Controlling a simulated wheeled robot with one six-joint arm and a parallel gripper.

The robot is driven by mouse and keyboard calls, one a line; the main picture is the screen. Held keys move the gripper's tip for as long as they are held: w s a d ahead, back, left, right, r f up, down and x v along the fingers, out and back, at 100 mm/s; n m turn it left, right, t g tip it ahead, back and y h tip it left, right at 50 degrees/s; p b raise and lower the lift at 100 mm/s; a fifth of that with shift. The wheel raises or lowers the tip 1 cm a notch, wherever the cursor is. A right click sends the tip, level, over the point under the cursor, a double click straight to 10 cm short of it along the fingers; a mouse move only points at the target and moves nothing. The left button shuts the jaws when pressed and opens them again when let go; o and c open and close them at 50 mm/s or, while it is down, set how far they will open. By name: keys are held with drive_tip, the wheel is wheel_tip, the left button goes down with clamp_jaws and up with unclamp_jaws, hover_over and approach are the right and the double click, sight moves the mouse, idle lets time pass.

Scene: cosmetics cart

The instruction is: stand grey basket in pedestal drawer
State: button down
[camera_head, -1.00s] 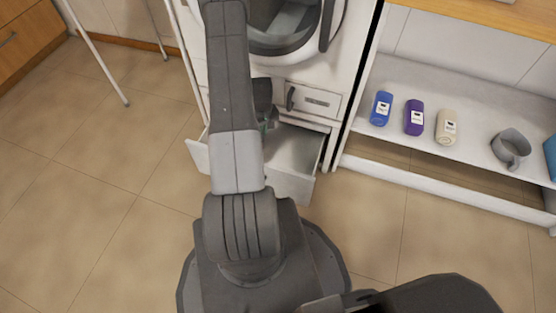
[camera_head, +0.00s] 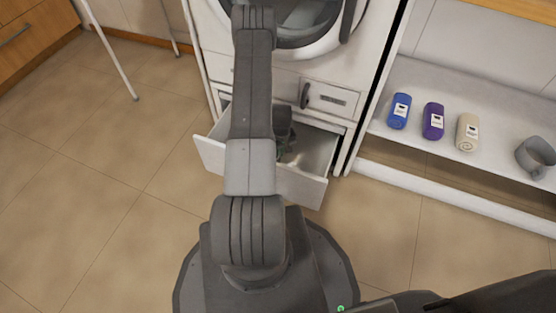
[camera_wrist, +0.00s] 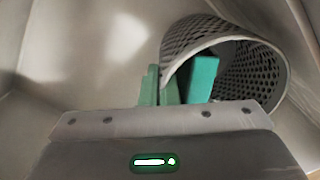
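The grey perforated basket (camera_wrist: 258,70) is in the wrist view, inside the white open drawer (camera_head: 300,188), with its round mouth towards the wrist camera. It looks tilted, and I cannot tell whether its base touches the drawer floor. My gripper (camera_wrist: 160,85) has its green fingers close together at the near left rim of the basket and looks shut on its wall. A brighter teal block (camera_wrist: 202,78) shows at the basket's mouth; I cannot tell whether it is part of a finger. In the head view my arm hides most of the basket.
The white washing machine (camera_head: 375,45) stands above the drawer. To the right, a low white shelf (camera_head: 450,100) holds a blue roll (camera_head: 399,110), a purple roll (camera_head: 433,121), a cream roll (camera_head: 467,132) and a grey mug (camera_head: 535,156).

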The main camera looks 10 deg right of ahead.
drive_tip(key=shift+f+b, duration=0.8)
drive_tip(key=shift+f, duration=1.5)
drive_tip(key=shift+f, duration=0.15)
drive_tip(key=shift+f+b, duration=0.1)
drive_tip(key=shift+b, duration=0.2)
drive_tip(key=c, duration=1.7)
unclamp_jaws()
wheel_tip(320, 180, up, 12)
drive_tip(key=p, duration=0.4)
drive_tip(key=shift+d+r+p, duration=0.15)
drive_tip(key=shift+r+p, duration=0.1)
drive_tip(key=shift+p, duration=0.15)
